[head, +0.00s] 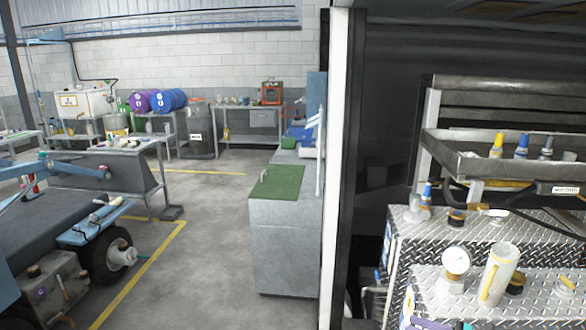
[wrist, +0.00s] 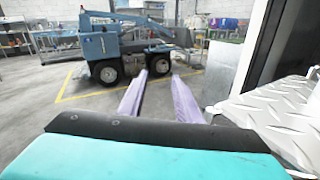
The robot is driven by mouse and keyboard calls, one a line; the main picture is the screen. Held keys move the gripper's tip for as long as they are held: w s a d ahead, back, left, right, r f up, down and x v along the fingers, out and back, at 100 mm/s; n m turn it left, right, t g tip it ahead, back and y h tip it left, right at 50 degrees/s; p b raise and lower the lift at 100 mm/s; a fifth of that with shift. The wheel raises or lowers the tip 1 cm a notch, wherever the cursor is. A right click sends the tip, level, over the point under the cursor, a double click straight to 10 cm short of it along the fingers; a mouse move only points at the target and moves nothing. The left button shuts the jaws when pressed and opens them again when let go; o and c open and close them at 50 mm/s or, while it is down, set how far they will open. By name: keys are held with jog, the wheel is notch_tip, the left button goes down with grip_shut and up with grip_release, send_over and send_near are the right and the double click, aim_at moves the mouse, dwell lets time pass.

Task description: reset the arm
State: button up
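My gripper (wrist: 160,76) shows in the wrist view as two purple fingers past a teal and black body. The fingers are apart with nothing between them, and floor shows through the gap. It points out over the open floor toward a blue wheeled machine (wrist: 120,48). A diamond-plate metal surface (wrist: 285,110) lies close on its right. My arm and gripper do not show in the head view.
A white post (head: 335,170) stands mid-view. A grey cabinet (head: 285,245) is left of it, beside clear floor.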

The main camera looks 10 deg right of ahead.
jog(key=w+a+f+n+g+y, duration=0.15)
jog(key=a+f+g, duration=0.35)
jog(key=a, duration=0.6)
jog(key=w+a+f+n+g, duration=0.15)
jog(key=a+f, duration=0.45)
jog(key=a, duration=0.6)
jog(key=s+a+f+n+g+h, duration=0.1)
jog(key=s+a+f+n+g, duration=0.3)
jog(key=a, duration=0.4)
jog(key=s+a+f+n+g+h, duration=0.1)
jog(key=s+a+f+n+g, duration=0.15)
jog(key=s+a+f, duration=0.45)
jog(key=s+a+f+n+g+h, duration=0.3)
jog(key=s+f+n, duration=0.15)
jog(key=s, duration=0.25)
jog(key=s+a+f+n+g+h, duration=0.3)
jog(key=s+f+n, duration=0.15)
jog(key=s, duration=0.25)
jog(key=s+d+f+n+h, duration=0.1)
jog(key=d+f+n+h, duration=0.1)
jog(key=d+n, duration=0.3)
jog(key=s+d+f+n+t+h, duration=0.1)
jog(key=s+d+f+n+h, duration=0.1)
jog(key=d+f+n+h, duration=0.1)
jog(key=d+n+h, duration=0.1)
jog(key=d+n, duration=0.1)
jog(key=shift+d, duration=0.3)
